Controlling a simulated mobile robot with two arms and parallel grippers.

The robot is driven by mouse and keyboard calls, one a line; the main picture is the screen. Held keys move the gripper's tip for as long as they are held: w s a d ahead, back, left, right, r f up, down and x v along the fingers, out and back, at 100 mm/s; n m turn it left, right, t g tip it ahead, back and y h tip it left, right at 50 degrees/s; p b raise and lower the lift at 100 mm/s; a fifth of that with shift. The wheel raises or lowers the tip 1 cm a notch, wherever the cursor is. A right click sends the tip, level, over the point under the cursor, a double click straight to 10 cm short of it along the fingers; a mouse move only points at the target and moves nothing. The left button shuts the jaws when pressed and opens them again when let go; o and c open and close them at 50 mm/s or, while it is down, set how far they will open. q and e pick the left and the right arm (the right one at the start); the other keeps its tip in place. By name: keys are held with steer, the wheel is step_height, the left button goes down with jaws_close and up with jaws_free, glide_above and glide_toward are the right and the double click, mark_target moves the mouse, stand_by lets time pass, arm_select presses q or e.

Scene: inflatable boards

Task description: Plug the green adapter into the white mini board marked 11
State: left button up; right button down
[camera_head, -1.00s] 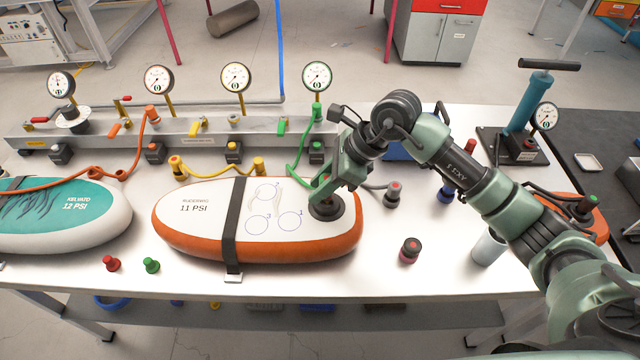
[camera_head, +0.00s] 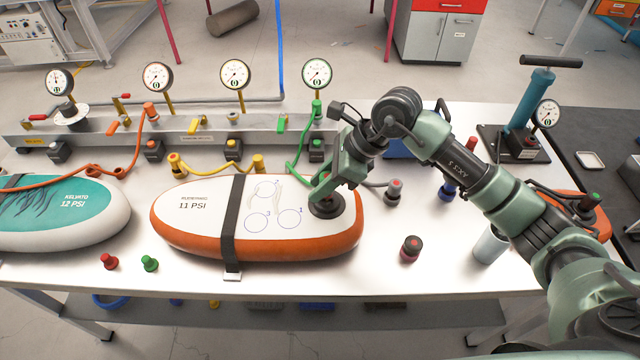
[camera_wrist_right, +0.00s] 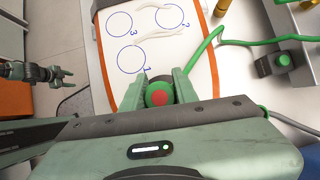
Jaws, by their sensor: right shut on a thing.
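The white mini board (camera_head: 215,225) with orange sides, marked 11 PSI, lies on the table under a dark strap. A round dark valve fitting sits at its right end (camera_head: 345,205). My right gripper (camera_head: 325,197) is at that fitting, pointing down. In the right wrist view, my right gripper (camera_wrist_right: 160,92) is shut on the green adapter (camera_wrist_right: 152,101), which has a red centre. A green hose (camera_wrist_right: 202,52) leads from it. I cannot tell whether the adapter is seated in the valve. My left gripper (camera_wrist_right: 52,74) shows small at the left of the wrist view; its jaws are unclear.
The manifold rail (camera_head: 105,130) with gauges and hoses runs along the back. A teal board (camera_head: 75,215) lies left. A red cap (camera_head: 109,262) and a green cap (camera_head: 149,263) stand in front.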

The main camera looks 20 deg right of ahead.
steer(key=shift+b, duration=0.55)
stand_by(1.0)
steer(key=shift+f+b, duration=0.8)
steer(key=shift+f, duration=0.05)
steer(key=c, duration=1)
jaws_free()
steer(key=b+v, duration=0.1)
steer(key=v, duration=0.6)
steer(key=shift+d+r+b, duration=0.15)
steer(key=shift+r+b, duration=0.15)
steer(key=shift+r, duration=0.05)
